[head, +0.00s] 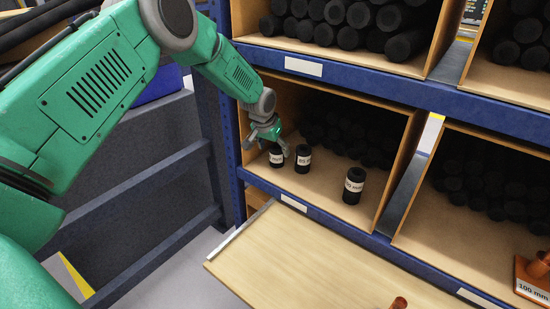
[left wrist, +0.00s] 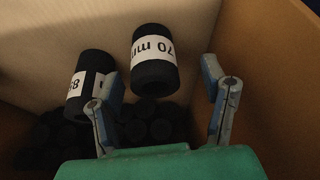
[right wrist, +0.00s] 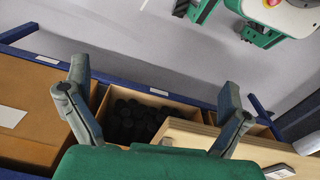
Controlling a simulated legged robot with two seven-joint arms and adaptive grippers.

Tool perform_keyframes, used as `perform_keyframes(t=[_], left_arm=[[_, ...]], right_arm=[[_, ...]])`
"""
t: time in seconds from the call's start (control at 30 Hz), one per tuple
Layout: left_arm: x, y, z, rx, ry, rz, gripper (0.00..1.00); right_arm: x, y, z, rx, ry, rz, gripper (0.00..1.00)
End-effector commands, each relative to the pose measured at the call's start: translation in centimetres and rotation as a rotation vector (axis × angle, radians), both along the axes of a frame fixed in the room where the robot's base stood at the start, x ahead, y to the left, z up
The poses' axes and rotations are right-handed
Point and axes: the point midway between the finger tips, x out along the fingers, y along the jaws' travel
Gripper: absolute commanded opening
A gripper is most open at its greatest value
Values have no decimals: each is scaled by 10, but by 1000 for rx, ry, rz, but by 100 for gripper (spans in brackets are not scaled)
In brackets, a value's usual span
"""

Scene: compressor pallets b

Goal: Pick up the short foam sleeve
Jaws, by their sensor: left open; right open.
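The short foam sleeve (head: 276,160) is black with a white label and stands at the left front of the middle shelf bin. In the left wrist view its label reads 70 mm (left wrist: 154,70). My left gripper (head: 265,135) is open just above and behind it, with the sleeve ahead of the gap between its fingers (left wrist: 163,92), not gripped. A second sleeve (head: 303,158), labelled 85, stands close to its right and lies by the left finger in the left wrist view (left wrist: 90,85). My right gripper (right wrist: 155,85) is open and empty, outside the head view.
A taller labelled sleeve (head: 352,187) stands farther right in the bin. Black foam tubes (head: 340,125) are stacked behind. The wooden bin wall (left wrist: 270,80) is close to the gripper.

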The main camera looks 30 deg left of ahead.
Motion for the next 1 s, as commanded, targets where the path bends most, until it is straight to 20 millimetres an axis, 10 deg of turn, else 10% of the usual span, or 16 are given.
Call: perform_keyframes(t=[0.3,0.63,0.8,1.0], left_arm=[[19,5,-43,-6,1,1,66],[22,5,-48,-6,0,0,66],[22,2,-47,-1,0,-2,13],[22,2,-47,-3,-1,-1,13]], right_arm=[[0,-1,-10,-1,0,-2,100],[0,0,-10,0,0,-1,100],[0,0,-10,0,0,-1,100],[0,-1,-10,-1,0,-1,100]])
